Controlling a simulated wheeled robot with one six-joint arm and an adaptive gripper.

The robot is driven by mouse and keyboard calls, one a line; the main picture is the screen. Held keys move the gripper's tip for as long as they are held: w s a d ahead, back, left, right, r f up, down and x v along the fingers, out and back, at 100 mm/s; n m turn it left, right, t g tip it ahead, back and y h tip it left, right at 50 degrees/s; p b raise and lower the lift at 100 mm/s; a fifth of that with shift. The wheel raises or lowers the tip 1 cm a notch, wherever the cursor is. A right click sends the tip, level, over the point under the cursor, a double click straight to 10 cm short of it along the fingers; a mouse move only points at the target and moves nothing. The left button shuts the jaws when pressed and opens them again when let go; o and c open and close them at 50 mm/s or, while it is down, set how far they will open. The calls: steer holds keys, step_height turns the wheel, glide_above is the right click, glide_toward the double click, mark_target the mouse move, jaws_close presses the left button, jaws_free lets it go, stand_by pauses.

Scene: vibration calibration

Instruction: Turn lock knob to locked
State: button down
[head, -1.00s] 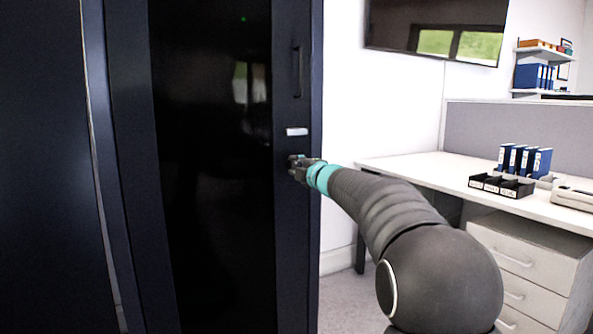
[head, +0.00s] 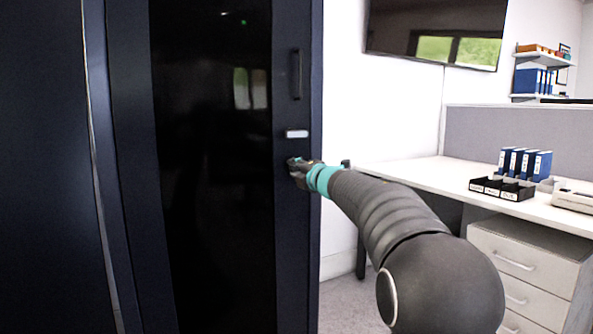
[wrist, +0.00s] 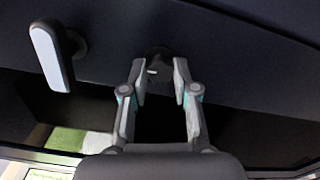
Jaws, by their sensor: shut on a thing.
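The lock knob (wrist: 157,58) is a small dark round piece on the dark cabinet door, with a pale mark near it. It sits between the fingertips of my gripper (wrist: 160,78) in the wrist view, one finger on each side. My gripper is shut on the knob. In the head view my gripper (head: 293,167) is at the door's right frame, below a pale handle, and its fingers hide the knob. The knob's exact angle cannot be told.
The pale handle (head: 297,134) is just above my gripper; it also shows at upper left in the wrist view (wrist: 50,57). A vertical dark pull (head: 296,74) is higher up. A white desk (head: 420,170) with drawers stands to the right.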

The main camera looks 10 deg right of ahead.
steer(key=c, duration=0.9)
jaws_free()
steer(key=v, duration=1.2)
